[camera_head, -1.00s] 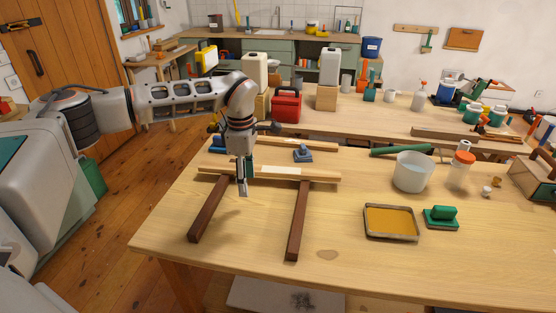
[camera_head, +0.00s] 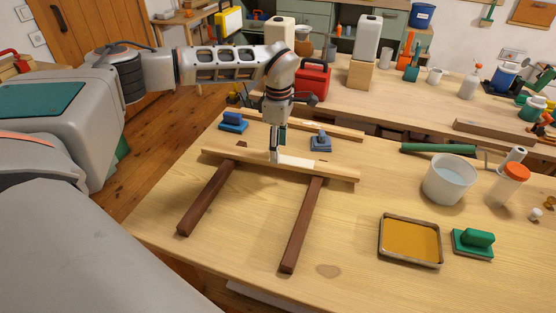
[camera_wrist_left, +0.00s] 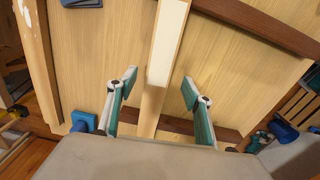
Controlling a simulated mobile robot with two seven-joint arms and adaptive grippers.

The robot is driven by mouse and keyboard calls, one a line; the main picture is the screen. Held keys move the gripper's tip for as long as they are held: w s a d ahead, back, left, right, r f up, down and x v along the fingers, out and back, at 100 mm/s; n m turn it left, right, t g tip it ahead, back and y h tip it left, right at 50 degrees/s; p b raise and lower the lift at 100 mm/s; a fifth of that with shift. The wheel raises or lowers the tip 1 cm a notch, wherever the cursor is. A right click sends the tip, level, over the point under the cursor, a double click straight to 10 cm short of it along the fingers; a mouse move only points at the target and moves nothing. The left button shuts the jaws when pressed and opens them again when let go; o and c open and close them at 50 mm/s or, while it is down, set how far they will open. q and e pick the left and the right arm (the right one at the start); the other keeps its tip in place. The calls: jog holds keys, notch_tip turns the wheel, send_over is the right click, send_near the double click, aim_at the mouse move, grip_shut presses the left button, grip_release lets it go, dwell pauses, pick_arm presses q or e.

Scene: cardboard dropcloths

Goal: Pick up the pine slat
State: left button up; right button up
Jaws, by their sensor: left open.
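The pine slat (camera_head: 335,173) is a long pale bar with a white-coated stretch along part of its top. It lies across two dark brown bars (camera_head: 207,198) (camera_head: 302,225) on the wooden table. My left gripper (camera_head: 275,157) points down at the slat, just left of the white stretch in the head view. In the left wrist view the slat (camera_wrist_left: 151,105) runs between the two open fingers of my left gripper (camera_wrist_left: 159,84), with a gap on each side. My right gripper is not in view.
Another pale slat (camera_head: 340,131) lies behind, with two blue tools (camera_head: 233,122) (camera_head: 320,141) near it. To the right are a white bucket (camera_head: 449,180), an ochre tray (camera_head: 381,240) and a green block (camera_head: 473,243).

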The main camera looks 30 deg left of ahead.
pick_arm(q)
jog(key=f, duration=0.2)
jog(key=shift+a+f, duration=0.2)
jog(key=shift+f, duration=0.65)
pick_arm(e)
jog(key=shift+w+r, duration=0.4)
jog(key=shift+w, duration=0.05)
pick_arm(q)
jog(key=c, duration=1.3)
jog(key=shift+c, duration=0.2)
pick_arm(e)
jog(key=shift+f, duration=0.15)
pick_arm(q)
jog(key=shift+w+r, duration=0.1)
jog(key=shift+r, duration=0.05)
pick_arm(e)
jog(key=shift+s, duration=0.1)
